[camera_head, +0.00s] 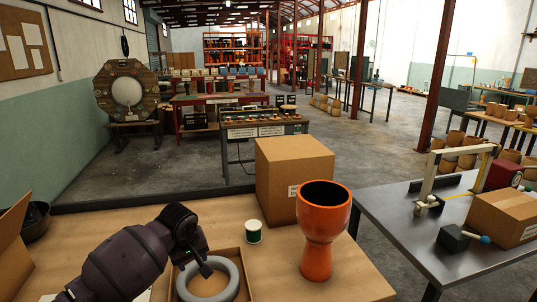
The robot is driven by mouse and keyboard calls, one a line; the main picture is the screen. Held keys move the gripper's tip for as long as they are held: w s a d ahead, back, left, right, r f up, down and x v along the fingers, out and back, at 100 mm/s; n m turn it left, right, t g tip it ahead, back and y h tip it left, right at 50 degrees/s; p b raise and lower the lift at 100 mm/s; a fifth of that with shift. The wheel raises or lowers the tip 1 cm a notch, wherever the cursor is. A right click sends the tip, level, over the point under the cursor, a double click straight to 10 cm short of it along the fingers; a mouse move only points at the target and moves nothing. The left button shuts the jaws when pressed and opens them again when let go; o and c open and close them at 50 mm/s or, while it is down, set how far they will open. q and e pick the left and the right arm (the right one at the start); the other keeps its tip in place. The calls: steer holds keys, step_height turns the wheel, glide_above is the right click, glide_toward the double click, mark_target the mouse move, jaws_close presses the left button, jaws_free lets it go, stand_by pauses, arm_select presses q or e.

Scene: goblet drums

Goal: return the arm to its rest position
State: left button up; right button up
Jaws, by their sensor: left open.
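My left arm is dark and reaches in from the lower left. Its gripper (205,269) is open and points down at a grey ring (233,284) lying in a shallow box (247,267) on the wooden table. I cannot tell whether the fingertips touch the ring. An orange goblet drum (317,250) stands upright on the table to the right, apart from the gripper. My right gripper is out of view.
A cardboard box (290,180) stands behind the drum. A spool (253,232) stands near the table's middle. An open carton (12,245) and a dark bowl (37,216) are at far left. A metal table (400,225) with a frame and carton is at right.

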arm_select(q)
steer(key=w+d+r+m+t+h, duration=0.2)
steer(key=d+r+m+t+h, duration=0.3)
steer(key=m+t, duration=0.35)
steer(key=s+a+f+y, duration=0.1)
steer(key=s+a+f, duration=0.2)
steer(key=s+f, duration=0.4)
steer(key=s+a+f+y, duration=0.2)
steer(key=s+f, duration=0.5)
steer(key=s, duration=0.9)
steer(key=s+a+f+n+y, duration=0.1)
steer(key=s+a+f, duration=0.4)
steer(key=s, duration=0.7)
step_height(320, 180, down, 2)
steer(key=shift+s+f+y, duration=0.15)
steer(key=shift+s+y, duration=0.2)
steer(key=shift+y, duration=0.15)
steer(key=shift+a, duration=0.1)
